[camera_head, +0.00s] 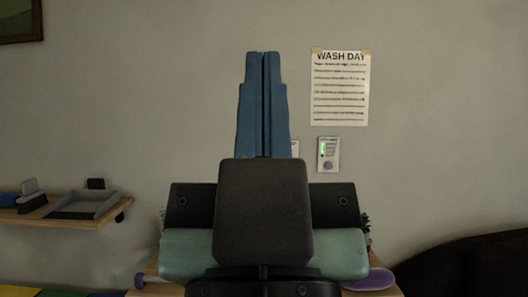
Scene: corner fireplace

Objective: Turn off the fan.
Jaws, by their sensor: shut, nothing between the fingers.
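My gripper (263,56) points up in the middle of the head view. Its two blue fingers are together, with nothing between them. A small pale wall control (328,154) with a lit green strip and a round knob or button is on the wall to the right of the fingers. The edge of another white plate (295,148) shows just beside the fingers; the rest of it is hidden behind my gripper. The fan itself is not in view, and I cannot tell which wall plate belongs to it.
A "WASH DAY" paper (340,88) is taped above the wall control. A wooden shelf (118,212) with a grey tray (85,204) is at the left. A wooden surface (385,291), with a purple object (372,280), lies behind my arm. A dark rounded shape (465,262) fills the lower right.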

